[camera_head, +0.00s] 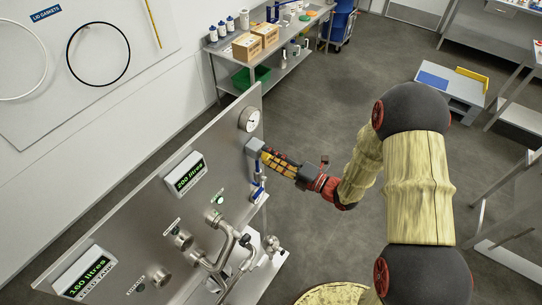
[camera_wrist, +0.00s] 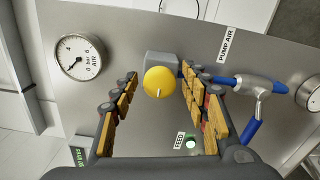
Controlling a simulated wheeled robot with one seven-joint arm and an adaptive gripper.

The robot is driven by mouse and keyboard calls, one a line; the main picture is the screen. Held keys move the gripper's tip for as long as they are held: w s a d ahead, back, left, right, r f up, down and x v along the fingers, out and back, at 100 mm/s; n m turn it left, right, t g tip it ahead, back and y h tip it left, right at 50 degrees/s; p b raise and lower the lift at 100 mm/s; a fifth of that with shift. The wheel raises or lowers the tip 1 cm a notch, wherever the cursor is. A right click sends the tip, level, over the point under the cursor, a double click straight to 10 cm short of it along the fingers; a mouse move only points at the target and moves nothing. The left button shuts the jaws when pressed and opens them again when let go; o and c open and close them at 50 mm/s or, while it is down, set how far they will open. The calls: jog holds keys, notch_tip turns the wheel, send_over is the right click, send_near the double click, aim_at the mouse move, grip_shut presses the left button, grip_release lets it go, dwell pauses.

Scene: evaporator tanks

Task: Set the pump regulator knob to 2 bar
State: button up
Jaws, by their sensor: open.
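The pump regulator is a grey block (camera_wrist: 162,60) with a round yellow knob (camera_wrist: 159,82) on the steel panel. A short white mark shows on the knob face, pointing down in the wrist view. A round white gauge (camera_wrist: 80,57) marked bar and AIR is left of it; its exact reading is too small to tell. My gripper (camera_wrist: 160,79) is open, with one finger on each side of the knob and visible gaps between. In the head view my gripper (camera_head: 266,156) is at the grey regulator block (camera_head: 253,147), below the gauge (camera_head: 249,119); the fingers largely hide the knob there.
A blue-handled valve (camera_wrist: 251,98) and the PUMP AIR label (camera_wrist: 229,44) are right of the knob. A lit green FEED button (camera_wrist: 191,143) is below. Pipes (camera_head: 225,250) and displays (camera_head: 186,173) stand out from the panel. Open floor lies right of the panel.

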jog(key=shift+o, duration=0.2)
jog(key=v, duration=1.2)
dwell(0.5)
